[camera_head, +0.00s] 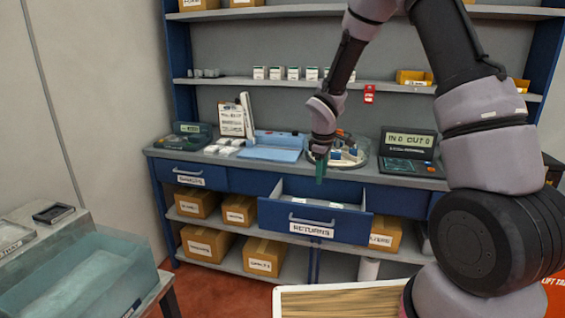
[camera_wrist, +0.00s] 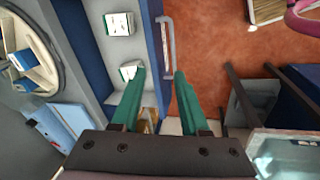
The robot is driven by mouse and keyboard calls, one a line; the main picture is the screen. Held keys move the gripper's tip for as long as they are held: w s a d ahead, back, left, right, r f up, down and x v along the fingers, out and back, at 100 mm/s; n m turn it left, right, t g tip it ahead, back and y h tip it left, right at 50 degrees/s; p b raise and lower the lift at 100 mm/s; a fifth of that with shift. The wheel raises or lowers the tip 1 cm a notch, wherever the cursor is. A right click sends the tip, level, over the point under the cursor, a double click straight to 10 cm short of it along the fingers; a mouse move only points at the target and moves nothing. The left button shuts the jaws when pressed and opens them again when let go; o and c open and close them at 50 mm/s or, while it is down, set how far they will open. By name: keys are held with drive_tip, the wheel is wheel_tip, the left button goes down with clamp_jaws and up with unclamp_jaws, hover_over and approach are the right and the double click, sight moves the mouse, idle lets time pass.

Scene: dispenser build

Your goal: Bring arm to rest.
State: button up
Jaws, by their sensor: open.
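My gripper (camera_head: 320,170) hangs above the pulled-out returns drawer in the head view, pointing down. In the wrist view its two green fingers (camera_wrist: 160,85) stand apart with nothing between them. My arm reaches in from the right and bends down over the bench. The returns drawer (camera_head: 311,226) is open, and small white-and-green boxes lie inside; two of these boxes (camera_wrist: 119,24) show in the wrist view. The drawer's handle (camera_wrist: 167,47) lies just beyond the fingers there.
The bench (camera_head: 400,182) holds a blue tray (camera_head: 272,150), a round carousel (camera_head: 347,155) and a display unit (camera_head: 409,150). Shelves (camera_head: 250,82) stand behind. Cardboard boxes (camera_head: 264,257) sit below the bench. A teal bin (camera_head: 90,280) is at the left. Red floor (camera_head: 215,290) lies open between.

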drive_tip(key=s+d+r+m+t, duration=0.1)
drive_tip(key=s+d+r+m, duration=0.25)
drive_tip(key=r, duration=0.65)
drive_tip(key=s+d+r+m+t, duration=0.1)
drive_tip(key=s+d+r+m, duration=0.3)
drive_tip(key=r, duration=0.5)
drive_tip(key=s+r+m+y, duration=0.1)
drive_tip(key=s+r+m, duration=0.1)
drive_tip(key=s, duration=0.4)
drive_tip(key=s+r+m+t+y, duration=0.1)
drive_tip(key=s+r+m, duration=0.2)
drive_tip(key=s+r, duration=0.2)
drive_tip(key=s+d+r+m+t, duration=0.1)
drive_tip(key=s+r+m, duration=0.2)
drive_tip(key=s, duration=0.5)
drive_tip(key=shift+s+r+y, duration=0.3)
drive_tip(key=shift+s+y, duration=0.05)
drive_tip(key=shift+y, duration=0.05)
drive_tip(key=shift+m, duration=0.25)
